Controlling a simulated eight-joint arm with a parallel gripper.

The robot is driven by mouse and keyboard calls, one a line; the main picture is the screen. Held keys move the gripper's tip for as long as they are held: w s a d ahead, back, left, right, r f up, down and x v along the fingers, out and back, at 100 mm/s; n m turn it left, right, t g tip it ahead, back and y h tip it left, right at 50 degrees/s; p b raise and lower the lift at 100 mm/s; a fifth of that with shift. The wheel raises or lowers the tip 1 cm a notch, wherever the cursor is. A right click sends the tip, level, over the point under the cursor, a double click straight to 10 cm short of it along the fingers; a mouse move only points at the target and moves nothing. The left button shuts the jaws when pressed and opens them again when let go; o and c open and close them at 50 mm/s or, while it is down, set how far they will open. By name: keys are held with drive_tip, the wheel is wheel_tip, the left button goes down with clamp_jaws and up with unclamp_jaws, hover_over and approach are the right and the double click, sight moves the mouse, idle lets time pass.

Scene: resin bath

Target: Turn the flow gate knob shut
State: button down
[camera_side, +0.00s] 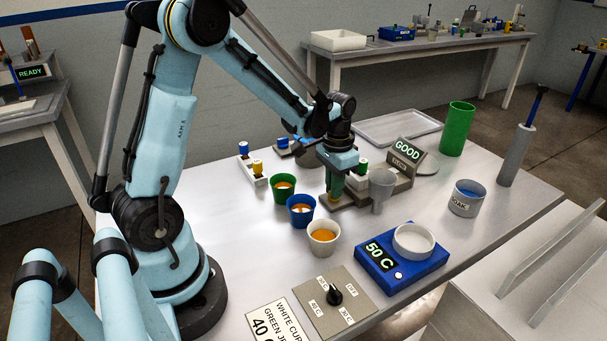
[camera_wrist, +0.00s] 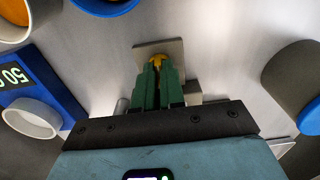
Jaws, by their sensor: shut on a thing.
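The flow gate knob (camera_wrist: 157,59) is small and yellow and stands on a square grey plate (camera_wrist: 168,48) in the wrist view. My gripper (camera_wrist: 157,68) has green fingers that are closed around the knob from above. In the side view my gripper (camera_side: 334,191) points straight down onto the grey plate (camera_side: 345,203), in front of a green-lit GOOD display (camera_side: 407,150). The fingers hide most of the knob, so its turn angle cannot be told.
Green (camera_side: 283,191), blue (camera_side: 300,211) and white (camera_side: 323,238) cups stand just left and in front. A blue 50 C heater (camera_side: 400,265) and a dial panel (camera_side: 332,308) lie nearer the front edge.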

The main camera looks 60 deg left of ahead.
idle(0.3)
drive_tip(key=c, duration=1.2)
unclamp_jaws()
drive_tip(key=shift+r, duration=0.1)
wheel_tip(320, 180, up, 12)
drive_tip(key=shift+f, duration=0.1)
drive_tip(key=shift+s+d+f+t, duration=0.1)
drive_tip(key=shift+s+d+t, duration=1.2)
drive_tip(key=shift+d, duration=0.35)
drive_tip(key=shift+s+d+t, duration=1.1)
drive_tip(key=shift+s+d, duration=0.45)
drive_tip(key=shift+d, duration=0.15)
drive_tip(key=shift+s+d+f+t, duration=0.1)
drive_tip(key=shift+s+d+t, duration=1.2)
drive_tip(key=shift+d, duration=0.35)
